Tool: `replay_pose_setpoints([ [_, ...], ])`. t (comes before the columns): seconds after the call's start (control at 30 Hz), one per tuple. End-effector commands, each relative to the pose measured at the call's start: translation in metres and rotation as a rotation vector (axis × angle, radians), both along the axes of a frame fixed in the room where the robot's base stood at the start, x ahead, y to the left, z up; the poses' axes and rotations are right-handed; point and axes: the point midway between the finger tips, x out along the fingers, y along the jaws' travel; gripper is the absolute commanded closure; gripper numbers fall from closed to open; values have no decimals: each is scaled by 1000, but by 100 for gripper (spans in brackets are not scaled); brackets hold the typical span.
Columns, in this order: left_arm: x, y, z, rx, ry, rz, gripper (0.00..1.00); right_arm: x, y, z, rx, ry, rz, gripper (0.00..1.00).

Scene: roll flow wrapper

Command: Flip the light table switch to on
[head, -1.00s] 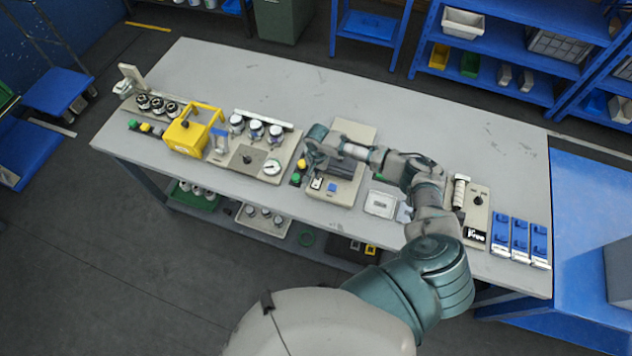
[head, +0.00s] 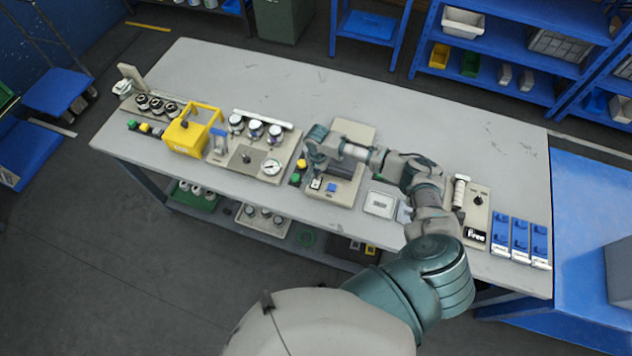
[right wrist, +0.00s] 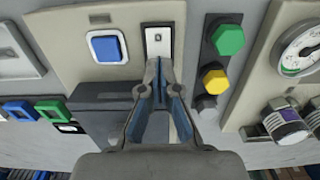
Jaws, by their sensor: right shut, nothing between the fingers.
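A small white switch plate with a dark mark (right wrist: 158,42) sits on a beige panel (right wrist: 75,65) in the right wrist view, beside a blue square button (right wrist: 107,45). In the head view the switch (head: 316,184) shows just below my right gripper (head: 315,172). In the right wrist view my right gripper (right wrist: 158,68) is shut and empty, its fingertips at the lower edge of the switch plate. They hide that edge, and I cannot tell whether they touch it. The switch's on or off position is not clear. My left gripper is not in view.
A green button (right wrist: 230,40) and a yellow button (right wrist: 215,79) stand close right of the switch in the wrist view, with a round gauge (right wrist: 303,48) beyond. A dark block (right wrist: 105,115) lies left of the fingers. The table's back (head: 440,130) is clear.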

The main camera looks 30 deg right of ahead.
Motion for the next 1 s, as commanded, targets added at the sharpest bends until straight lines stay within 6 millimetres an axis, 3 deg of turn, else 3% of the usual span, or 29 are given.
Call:
replay_pose_setpoints([
  [1.0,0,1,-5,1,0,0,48,0,0,-16,-1,1,0,100],
])
